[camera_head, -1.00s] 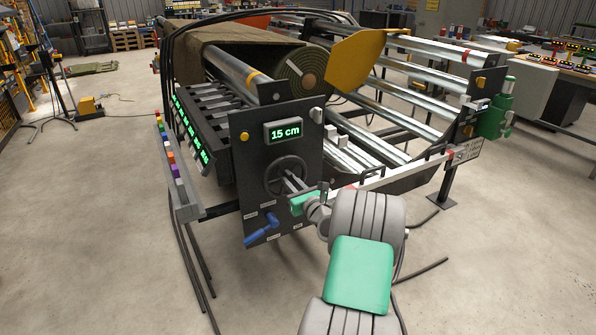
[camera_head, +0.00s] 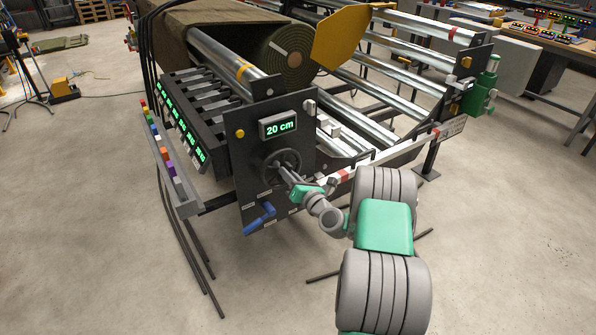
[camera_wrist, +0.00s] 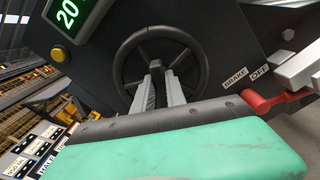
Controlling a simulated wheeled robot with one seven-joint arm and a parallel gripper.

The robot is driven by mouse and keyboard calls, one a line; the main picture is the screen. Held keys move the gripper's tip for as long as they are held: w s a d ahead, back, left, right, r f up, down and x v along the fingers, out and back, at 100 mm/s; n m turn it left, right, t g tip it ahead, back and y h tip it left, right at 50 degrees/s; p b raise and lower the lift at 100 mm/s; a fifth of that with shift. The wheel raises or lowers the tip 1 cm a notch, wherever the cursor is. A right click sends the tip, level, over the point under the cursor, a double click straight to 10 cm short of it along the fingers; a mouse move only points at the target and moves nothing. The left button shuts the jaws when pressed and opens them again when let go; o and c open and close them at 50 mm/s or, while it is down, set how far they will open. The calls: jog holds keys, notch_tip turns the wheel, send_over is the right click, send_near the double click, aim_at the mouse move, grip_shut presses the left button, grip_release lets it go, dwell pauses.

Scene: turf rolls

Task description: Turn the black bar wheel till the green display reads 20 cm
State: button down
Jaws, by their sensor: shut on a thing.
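The black bar wheel (camera_head: 281,166) sits on the dark panel (camera_head: 246,153) of the machine, below the green display (camera_head: 279,127). The display reads 20 cm. In the wrist view the wheel (camera_wrist: 190,52) fills the upper middle, and part of the display (camera_wrist: 68,14) shows "20" at the top left. My gripper (camera_wrist: 158,72) points at the wheel's centre, its two fingers shut on the dark bar there. In the head view my gripper (camera_head: 286,176) reaches the wheel from the lower right and hides part of it.
A yellow button (camera_head: 239,133) is left of the display. A blue lever (camera_head: 260,217) sits low on the panel. In the wrist view a red lever (camera_wrist: 268,102) is at the right, near BRAKE and OFF labels. A turf roll (camera_head: 287,60) lies behind.

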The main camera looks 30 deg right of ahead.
dwell(0.3)
jog(key=c, duration=1.4)
grip_release()
jog(key=shift+o, duration=0.2)
jog(key=s, duration=0.7)
jog(key=shift+s+d, duration=0.35)
jog(key=shift+d, duration=0.1)
